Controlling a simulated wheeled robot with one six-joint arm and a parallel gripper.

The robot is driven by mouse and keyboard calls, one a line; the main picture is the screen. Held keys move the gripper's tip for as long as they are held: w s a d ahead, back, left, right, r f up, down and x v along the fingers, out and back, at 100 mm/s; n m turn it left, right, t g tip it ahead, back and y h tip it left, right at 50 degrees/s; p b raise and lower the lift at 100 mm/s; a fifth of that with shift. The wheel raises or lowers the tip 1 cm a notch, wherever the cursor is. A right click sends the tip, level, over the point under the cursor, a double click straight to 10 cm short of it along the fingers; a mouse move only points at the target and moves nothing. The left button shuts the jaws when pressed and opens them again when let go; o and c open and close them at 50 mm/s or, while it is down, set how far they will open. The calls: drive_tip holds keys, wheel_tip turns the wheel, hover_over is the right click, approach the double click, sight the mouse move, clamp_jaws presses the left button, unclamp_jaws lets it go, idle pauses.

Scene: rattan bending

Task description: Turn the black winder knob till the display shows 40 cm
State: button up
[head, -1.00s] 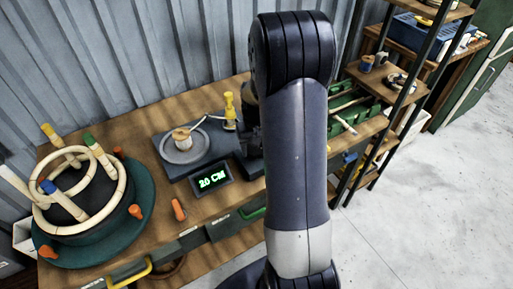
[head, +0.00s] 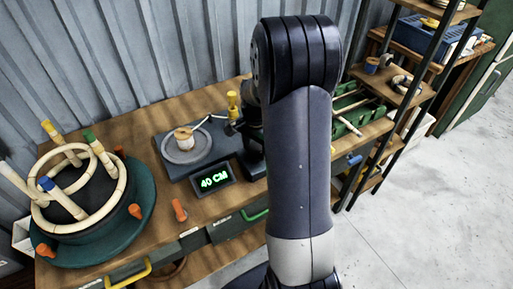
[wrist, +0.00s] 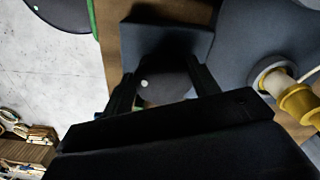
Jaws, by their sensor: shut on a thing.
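In the wrist view, the dark round knob (wrist: 168,88) with a pale dot sits between the fingers of my gripper (wrist: 163,76). The gripper is shut on it, one finger at each side. In the head view my arm hides the knob and most of the gripper.
A yellow post (head: 233,104) stands close beside the gripper; in the wrist view it is at right. A green turntable with a rattan frame (head: 142,192) is at the left. An orange-handled tool (head: 180,210) lies near the front edge. Shelves stand at the right.

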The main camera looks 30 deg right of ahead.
sight(255, 149)
drive_tip(key=shift+w+m, duration=0.2)
drive_tip(key=shift+m, duration=1.5)
drive_tip(key=shift+m, duration=0.3)
drive_tip(key=o, duration=1)
wheel_tip(255, 149, up, 11)
drive_tip(key=shift+b, duration=0.3)
drive_tip(key=shift+f, duration=0.1)
